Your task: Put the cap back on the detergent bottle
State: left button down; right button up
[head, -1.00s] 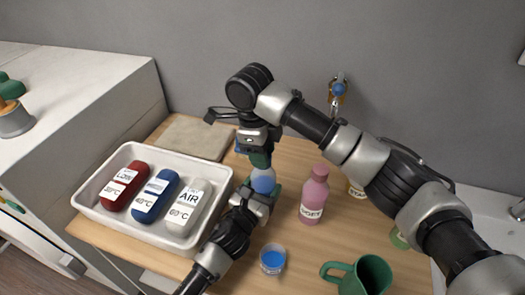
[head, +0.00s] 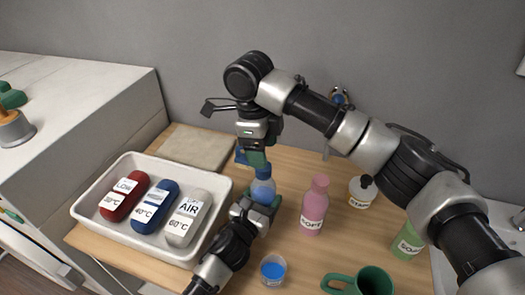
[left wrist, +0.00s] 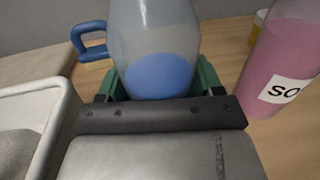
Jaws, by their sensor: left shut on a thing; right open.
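The detergent bottle (head: 263,189) is clear with blue liquid and stands upright on the wooden table. My left gripper (head: 256,208) is shut around its lower part, which also shows in the left wrist view (left wrist: 160,72). A blue cap (head: 263,171) appears to sit on top of the bottle; whether it is fully seated I cannot tell. My right gripper (head: 256,158) is open, pointing down just above the cap. Its fingers partly hide the cap's upper edge. The bottle's top is outside the left wrist view.
A pink bottle (head: 314,205) stands close right. A starch bottle (head: 362,190), green bottle (head: 407,243), green mug (head: 372,281) and small cup of blue (head: 273,270) are further right and front. A blue handle (left wrist: 90,40) shows behind.

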jog(key=shift+c, duration=0.5)
jog(key=n, duration=0.4)
jog(key=shift+r+n, duration=0.15)
jog(key=shift+n, duration=0.25)
jog(key=n, duration=0.6)
jog(key=shift+w+r+y, duration=0.1)
jog(key=shift+r+y, duration=0.1)
jog(key=shift+y, duration=0.1)
jog(key=n, duration=0.3)
jog(key=shift+r+n, duration=0.15)
jog(key=shift+n, duration=0.25)
jog(key=n, duration=0.5)
jog(key=shift+r+n, duration=0.15)
jog(key=shift+n, duration=0.25)
jog(key=n, duration=0.4)
jog(key=shift+r+y, duration=0.15)
jog(key=shift+y, duration=0.15)
jog(key=n, duration=0.5)
jog(key=shift+d+r+n+t, duration=0.1)
jog(key=shift+r+n+t, duration=0.05)
jog(key=shift+n+t, duration=0.2)
jog(key=n, duration=0.6)
jog(key=shift+r, duration=0.2)
jog(key=n, duration=0.4)
jog(key=shift+r+n+y, duration=0.15)
jog(key=shift+n+y, duration=0.1)
jog(key=shift+y, duration=0.05)
